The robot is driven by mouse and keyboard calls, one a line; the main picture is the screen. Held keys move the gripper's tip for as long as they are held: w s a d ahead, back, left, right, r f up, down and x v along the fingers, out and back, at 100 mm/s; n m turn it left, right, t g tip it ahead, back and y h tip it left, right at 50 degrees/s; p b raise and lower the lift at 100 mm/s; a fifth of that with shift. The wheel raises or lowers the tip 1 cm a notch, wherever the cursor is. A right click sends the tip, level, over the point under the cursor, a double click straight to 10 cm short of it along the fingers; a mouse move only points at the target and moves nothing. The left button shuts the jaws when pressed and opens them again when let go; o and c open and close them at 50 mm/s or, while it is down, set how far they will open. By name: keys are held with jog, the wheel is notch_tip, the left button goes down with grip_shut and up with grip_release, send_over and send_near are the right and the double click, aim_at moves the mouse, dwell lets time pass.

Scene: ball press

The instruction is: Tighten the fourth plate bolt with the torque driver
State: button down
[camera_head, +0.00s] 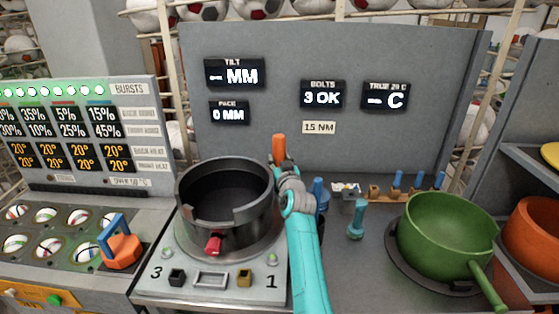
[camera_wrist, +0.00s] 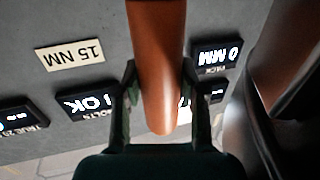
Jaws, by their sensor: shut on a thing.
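My gripper (camera_head: 281,166) is shut on the orange handle of the torque driver (camera_head: 279,147), at the back right of the black press cylinder. In the wrist view the orange driver handle (camera_wrist: 157,70) stands between the two dark fingers of my gripper (camera_wrist: 158,95). The driver's lower end is hidden by my arm and gripper. The grey press plate (camera_head: 190,285) carries small pale bolts at its front left (camera_head: 168,252) and front right (camera_head: 272,258). Its back right corner is hidden by my arm, so I see no bolt under the driver. The bolts display (camera_head: 322,95) reads "3 OK".
The black cylinder (camera_head: 226,200) with a red clamp stands left of my arm. A blue-green tool (camera_head: 357,220) and a green pot (camera_head: 445,235) stand to the right. The grey panel (camera_head: 400,140) with displays and a "15 NM" label rises close behind the driver.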

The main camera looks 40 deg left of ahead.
aim_at(280, 143)
jog(key=shift+f, duration=0.3)
dwell(0.9)
jog(key=shift+r, duration=3.7)
